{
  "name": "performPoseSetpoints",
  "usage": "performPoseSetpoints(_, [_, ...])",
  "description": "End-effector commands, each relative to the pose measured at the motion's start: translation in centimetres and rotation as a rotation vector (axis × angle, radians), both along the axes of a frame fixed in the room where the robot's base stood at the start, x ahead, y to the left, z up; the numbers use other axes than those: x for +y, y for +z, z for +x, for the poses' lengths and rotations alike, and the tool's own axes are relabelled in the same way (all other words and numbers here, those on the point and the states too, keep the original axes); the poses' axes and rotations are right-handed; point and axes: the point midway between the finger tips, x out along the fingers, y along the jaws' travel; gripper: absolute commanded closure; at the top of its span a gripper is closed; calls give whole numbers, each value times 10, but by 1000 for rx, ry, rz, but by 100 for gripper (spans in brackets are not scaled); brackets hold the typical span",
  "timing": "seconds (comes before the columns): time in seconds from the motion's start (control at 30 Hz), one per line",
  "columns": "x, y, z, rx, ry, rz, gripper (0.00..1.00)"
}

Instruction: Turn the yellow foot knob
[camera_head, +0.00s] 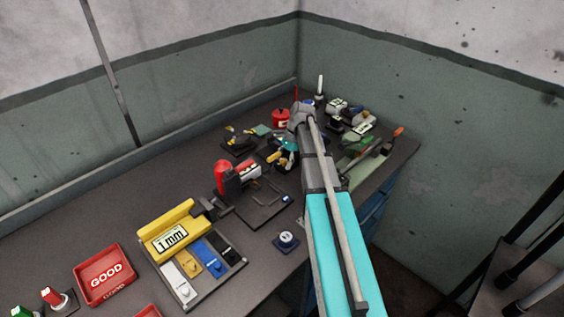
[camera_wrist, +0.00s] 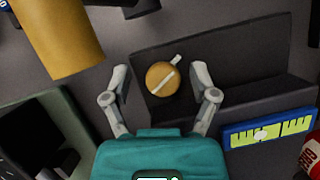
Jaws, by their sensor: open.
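The yellow foot knob (camera_wrist: 161,80) shows in the wrist view as a small round orange-yellow disc with a pale bar across its face. It sits at the front of a dark grey stepped block (camera_wrist: 225,65). My gripper (camera_wrist: 159,70) is open, with one finger to the left of the knob and one to the right. Gaps show on both sides, so neither finger appears to touch it. In the head view my teal gripper (camera_head: 288,150) is over the back part of the bench, partly behind my arm. I cannot make out the knob surely there.
A large yellow cylinder (camera_wrist: 62,38) stands close at upper left in the wrist view. A blue and lime level-like piece (camera_wrist: 267,131) lies at right and a dark green-edged part (camera_wrist: 45,135) at left. Tools crowd the bench (camera_head: 125,215) around my gripper.

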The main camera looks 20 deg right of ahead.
Motion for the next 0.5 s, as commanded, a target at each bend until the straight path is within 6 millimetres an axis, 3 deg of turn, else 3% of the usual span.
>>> performPoseSetpoints(0.07, [0,0,0,0,0,0,35])
performPoseSetpoints(0.4, [-1,0,-1,2,0,0,99])
performPoseSetpoints(0.43, [-1,0,-1,2,0,0,100])
performPoseSetpoints(0.47, [13,0,-4,3,4,0,100])
performPoseSetpoints(0.5, [6,0,-2,3,0,0,100])
